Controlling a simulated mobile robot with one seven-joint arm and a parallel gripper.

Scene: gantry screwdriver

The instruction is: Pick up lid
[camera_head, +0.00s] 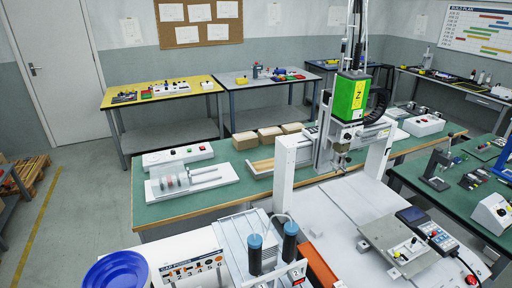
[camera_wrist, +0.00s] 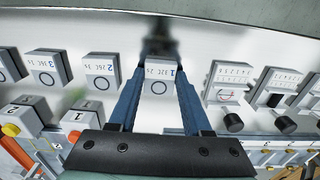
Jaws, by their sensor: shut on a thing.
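I cannot make out my gripper or a lid for certain in the head view.
Gauge panels (camera_wrist: 228,82) and black knobs (camera_wrist: 233,122) stand close right of my fingers. In the head view, a gantry with a green screwdriver head (camera_head: 350,98) rises over the white bench (camera_head: 345,205). A blue bowl (camera_head: 117,270) is at front left.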

